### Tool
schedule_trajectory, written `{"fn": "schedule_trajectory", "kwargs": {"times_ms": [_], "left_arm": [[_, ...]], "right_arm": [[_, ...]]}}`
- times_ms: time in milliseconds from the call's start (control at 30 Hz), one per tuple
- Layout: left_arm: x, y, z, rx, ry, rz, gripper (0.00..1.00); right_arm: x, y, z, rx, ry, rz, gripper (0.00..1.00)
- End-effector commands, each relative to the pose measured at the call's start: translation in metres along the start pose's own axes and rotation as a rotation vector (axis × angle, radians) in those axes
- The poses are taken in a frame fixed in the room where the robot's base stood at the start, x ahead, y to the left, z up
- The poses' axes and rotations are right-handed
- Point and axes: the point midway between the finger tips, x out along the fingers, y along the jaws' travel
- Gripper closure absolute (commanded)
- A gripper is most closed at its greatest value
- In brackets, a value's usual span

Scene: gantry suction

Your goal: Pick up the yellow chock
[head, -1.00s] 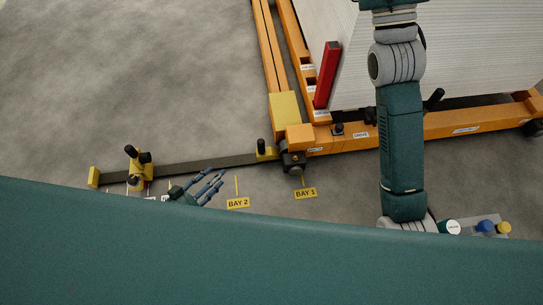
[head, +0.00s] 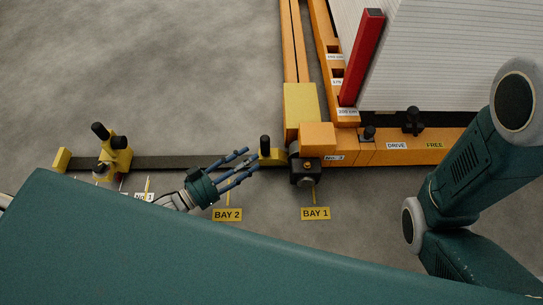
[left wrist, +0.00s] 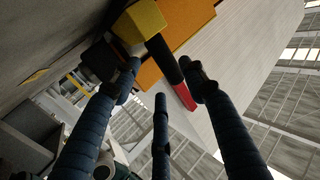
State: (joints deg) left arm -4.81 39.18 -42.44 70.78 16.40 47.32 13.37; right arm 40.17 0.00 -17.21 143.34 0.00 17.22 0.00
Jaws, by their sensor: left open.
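The yellow chock (head: 270,158) is a small yellow block with an upright black handle. My right gripper is not in view.
An orange cart (head: 430,150) with a red post (head: 362,57) and a white stack (head: 440,65) stands right of the chock. A yellow clamp with black knobs (head: 116,157) sits on the dark rail (head: 190,162). Floor signs BAY 2 (head: 227,215) and BAY 1 (head: 315,213) lie in front.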

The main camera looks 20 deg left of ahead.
Motion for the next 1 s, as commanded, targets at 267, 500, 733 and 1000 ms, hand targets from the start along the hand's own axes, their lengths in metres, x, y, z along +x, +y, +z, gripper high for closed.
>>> {"fn": "schedule_trajectory", "kwargs": {"times_ms": [267, 500, 733, 1000], "left_arm": [[0.026, -0.001, 0.002, 0.0, 0.001, -0.001, 0.57], [0.061, -0.002, 0.002, 0.001, 0.002, -0.001, 0.57], [0.071, -0.001, -0.001, 0.001, -0.003, -0.002, 0.57], [0.071, -0.002, -0.002, 0.0, -0.003, -0.002, 0.85]], "right_arm": [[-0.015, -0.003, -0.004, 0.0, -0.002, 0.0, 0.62], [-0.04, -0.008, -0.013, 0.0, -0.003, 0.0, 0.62], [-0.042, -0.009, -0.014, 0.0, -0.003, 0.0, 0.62], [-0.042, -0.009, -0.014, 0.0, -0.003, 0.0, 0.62]]}}
